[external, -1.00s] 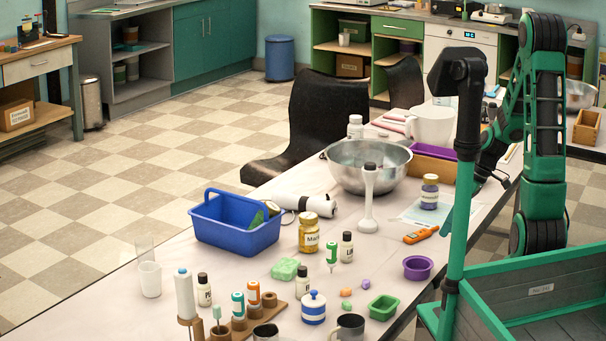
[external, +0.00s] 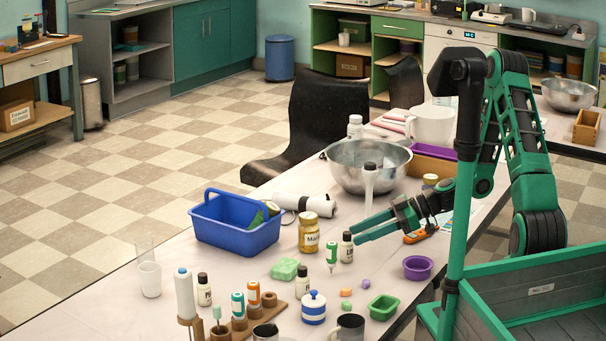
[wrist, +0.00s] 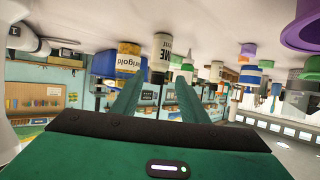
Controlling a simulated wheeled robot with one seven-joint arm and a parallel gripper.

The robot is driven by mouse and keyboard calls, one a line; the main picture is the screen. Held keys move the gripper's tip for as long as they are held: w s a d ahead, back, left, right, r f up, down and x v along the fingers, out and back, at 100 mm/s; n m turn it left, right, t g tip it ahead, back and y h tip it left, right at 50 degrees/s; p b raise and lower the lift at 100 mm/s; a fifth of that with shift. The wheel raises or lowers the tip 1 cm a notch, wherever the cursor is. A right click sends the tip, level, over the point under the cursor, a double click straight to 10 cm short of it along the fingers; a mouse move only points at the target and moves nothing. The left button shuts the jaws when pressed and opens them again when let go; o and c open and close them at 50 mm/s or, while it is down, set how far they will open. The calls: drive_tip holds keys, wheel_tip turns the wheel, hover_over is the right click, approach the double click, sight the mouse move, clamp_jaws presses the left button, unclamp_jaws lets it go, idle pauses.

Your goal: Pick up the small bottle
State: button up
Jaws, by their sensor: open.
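Several small bottles with black caps and pale labels stand upright on the table. One small bottle (external: 346,249) stands beside the amber jar; in the wrist view this bottle (wrist: 162,50) shows upside down with part of a dark-lettered label. Two more are a bottle (external: 303,281) nearer the front and a bottle (external: 204,291) at the left. My gripper (external: 355,233) is open and empty, fingers pointing left toward the bottle beside the jar. In the wrist view the fingers (wrist: 158,82) spread either side of that bottle's direction; I cannot tell the exact gap.
An amber jar (external: 309,236) and a green-labelled squeeze bottle (external: 332,252) stand close to the bottle. A steel bowl (external: 367,182) with a white stick blender (external: 369,190) in front is behind. A blue caddy (external: 238,235) stands left. A purple dish (external: 418,268) is nearer right.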

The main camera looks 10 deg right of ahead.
sight(344, 237)
drive_tip(key=shift+r+x, duration=0.1)
drive_tip(key=shift+x, duration=2)
drive_tip(key=shift+r+x, duration=0.15)
drive_tip(key=shift+x, duration=1.9)
drive_tip(key=shift+w, duration=0.2)
clamp_jaws()
